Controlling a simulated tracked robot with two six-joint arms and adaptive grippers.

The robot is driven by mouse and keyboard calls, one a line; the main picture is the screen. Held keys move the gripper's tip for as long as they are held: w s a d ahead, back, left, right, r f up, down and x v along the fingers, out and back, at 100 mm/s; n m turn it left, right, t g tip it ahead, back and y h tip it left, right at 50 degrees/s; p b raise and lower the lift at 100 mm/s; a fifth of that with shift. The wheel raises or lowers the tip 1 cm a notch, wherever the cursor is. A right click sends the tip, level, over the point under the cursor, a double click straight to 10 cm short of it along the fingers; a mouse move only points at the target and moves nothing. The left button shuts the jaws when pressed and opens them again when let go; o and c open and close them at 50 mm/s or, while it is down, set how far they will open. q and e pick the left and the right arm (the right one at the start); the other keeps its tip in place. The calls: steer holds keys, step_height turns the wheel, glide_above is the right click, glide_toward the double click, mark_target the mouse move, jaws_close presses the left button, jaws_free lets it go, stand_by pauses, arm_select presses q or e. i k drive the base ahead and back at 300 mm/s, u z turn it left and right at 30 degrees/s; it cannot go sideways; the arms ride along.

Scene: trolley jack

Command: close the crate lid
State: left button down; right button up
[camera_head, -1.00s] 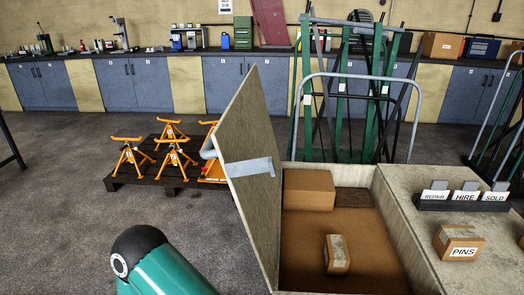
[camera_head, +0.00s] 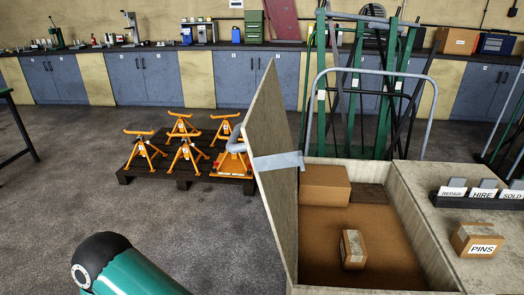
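The crate (camera_head: 411,229) stands at the right, open at the top. Its grey-brown lid (camera_head: 272,150) stands raised, close to upright, along the crate's left side. A grey metal bracket (camera_head: 278,161) crosses the lid's edge, with a grey curved handle (camera_head: 236,139) on the lid's far face. Inside the crate lie a larger cardboard box (camera_head: 325,186) at the back and a small taped box (camera_head: 353,250) nearer the front. A green and black link of my arm shows at the bottom left. Neither gripper is in view.
Orange jack stands (camera_head: 186,150) sit on a dark pallet (camera_head: 190,175) left of the lid. A box marked PINS (camera_head: 476,239) and a rack of signs (camera_head: 478,199) stand on the surface right of the crate. A grey-railed trolley (camera_head: 432,110) with green posts is behind it.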

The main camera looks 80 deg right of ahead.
mark_target(264, 129)
steer(key=u, duration=0.05)
steer(key=i, duration=1.35)
steer(key=z, duration=1.75)
steer(key=i, duration=0.15)
steer(key=z, duration=1.95)
steer(key=i, duration=0.6)
steer(key=u, duration=0.2)
steer(key=k, duration=0.55)
steer(key=z, duration=0.1)
